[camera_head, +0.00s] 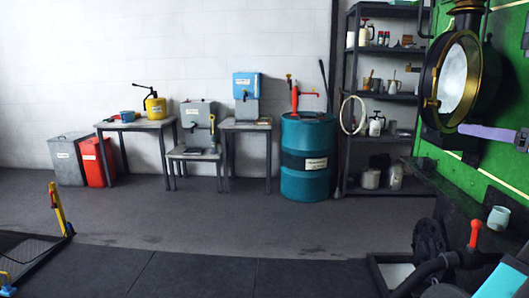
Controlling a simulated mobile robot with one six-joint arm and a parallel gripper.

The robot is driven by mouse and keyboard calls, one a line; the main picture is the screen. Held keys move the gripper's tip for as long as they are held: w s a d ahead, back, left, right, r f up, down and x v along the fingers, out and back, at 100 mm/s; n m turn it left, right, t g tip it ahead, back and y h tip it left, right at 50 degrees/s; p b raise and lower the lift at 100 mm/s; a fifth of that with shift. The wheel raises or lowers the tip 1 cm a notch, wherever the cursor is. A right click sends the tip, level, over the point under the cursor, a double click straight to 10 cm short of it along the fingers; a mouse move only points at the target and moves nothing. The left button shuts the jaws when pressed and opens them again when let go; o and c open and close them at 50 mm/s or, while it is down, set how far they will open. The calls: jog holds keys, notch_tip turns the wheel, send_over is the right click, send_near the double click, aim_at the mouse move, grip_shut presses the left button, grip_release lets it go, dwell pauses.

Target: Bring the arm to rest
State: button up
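The camera_head view does not clearly show my arm or my gripper. I cannot tell the gripper's state or whether it holds anything. A pale piece with a blue edge (508,277) is cut off at the lower right corner, and I cannot tell what it belongs to.
At right, a green panel (505,65) carries a round brass-rimmed lamp (455,80); a lavender bar (487,132) lies below it. A teal drum (306,165) and shelves (388,97) stand behind. The middle floor (230,220) is clear.

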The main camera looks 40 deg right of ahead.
jog(key=w+f+m+g+y+p, duration=0.2)
jog(key=w+f+m+g+y, duration=0.15)
jog(key=w+f, duration=2.3)
jog(key=w+a+f+g+y+p, duration=0.1)
jog(key=w+a+f+g, duration=0.1)
jog(key=w+a+f, duration=0.55)
jog(key=w+a+f+g+y, duration=0.25)
jog(key=a+f, duration=0.25)
jog(key=f, duration=0.5)
jog(key=w+a+f+g+y+p, duration=0.1)
jog(key=w+a+f, duration=0.5)
jog(key=f, duration=0.3)
jog(key=s+a+f+n+g+p, duration=0.1)
jog(key=a+f+g, duration=0.3)
jog(key=a+f, duration=0.85)
jog(key=s+a+f+n+g+p, duration=0.1)
jog(key=a+f+g, duration=0.3)
jog(key=a+f, duration=0.8)
jog(key=s+a+f+n+g+h+p, duration=0.1)
jog(key=s+a+f+n+g+h, duration=0.1)
jog(key=s+a+f, duration=0.3)
jog(key=s+a+f+n+g+h, duration=0.2)
jog(key=s+a+f, duration=0.3)
jog(key=s+a, duration=0.8)
jog(key=s+g+h, duration=0.1)
jog(key=s, duration=0.2)
jog(key=shift+s+n+g+p, duration=0.35)
jog(key=shift+g, duration=0.05)
